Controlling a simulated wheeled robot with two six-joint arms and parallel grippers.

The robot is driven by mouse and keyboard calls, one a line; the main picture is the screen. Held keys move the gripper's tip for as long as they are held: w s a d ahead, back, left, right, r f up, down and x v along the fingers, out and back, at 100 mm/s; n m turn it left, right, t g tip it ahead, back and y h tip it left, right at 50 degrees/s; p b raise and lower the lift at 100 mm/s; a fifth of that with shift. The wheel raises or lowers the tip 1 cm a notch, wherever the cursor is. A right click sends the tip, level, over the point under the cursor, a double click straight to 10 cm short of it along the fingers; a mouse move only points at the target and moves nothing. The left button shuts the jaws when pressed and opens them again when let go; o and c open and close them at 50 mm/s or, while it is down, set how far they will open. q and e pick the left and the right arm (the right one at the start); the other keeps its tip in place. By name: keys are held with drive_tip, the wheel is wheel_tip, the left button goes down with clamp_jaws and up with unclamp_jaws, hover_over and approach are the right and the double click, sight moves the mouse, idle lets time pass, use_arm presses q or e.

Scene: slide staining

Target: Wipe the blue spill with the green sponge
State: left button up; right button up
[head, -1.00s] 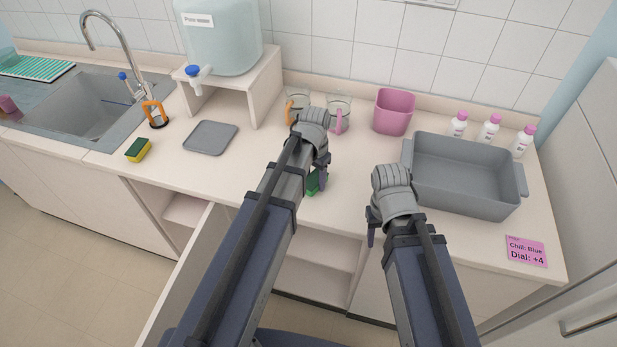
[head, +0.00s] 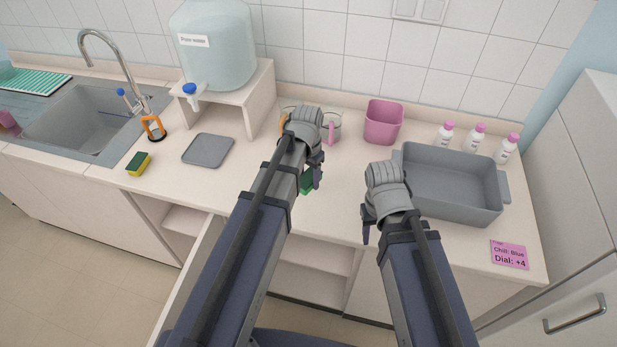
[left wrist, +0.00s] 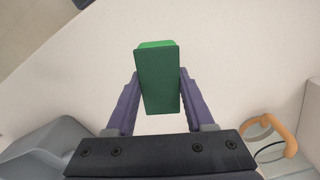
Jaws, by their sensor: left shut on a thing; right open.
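My left gripper (left wrist: 158,100) is shut on a green sponge (left wrist: 158,78), which sits between its two fingers in the left wrist view. In the head view a small part of the green sponge (head: 306,184) shows beside the left gripper (head: 314,178), over the middle of the counter. I cannot tell if the sponge touches the counter. My right gripper (head: 366,228) is open and empty near the front of the grey tub. No blue spill is visible; my left arm hides part of the counter.
A grey tub (head: 450,205) stands right, with several bottles behind it. A pink bin (head: 383,122) and glass mugs (head: 331,128) stand at the back. A grey mat (head: 208,150) and a yellow-and-green sponge (head: 138,164) lie left. A drawer (head: 190,280) stands open below the counter.

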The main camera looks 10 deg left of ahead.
use_arm(q)
drive_tip(key=shift+r, duration=0.1)
wheel_tip(320, 180, up, 3)
drive_tip(key=p, duration=0.3)
idle(0.3)
idle(0.4)
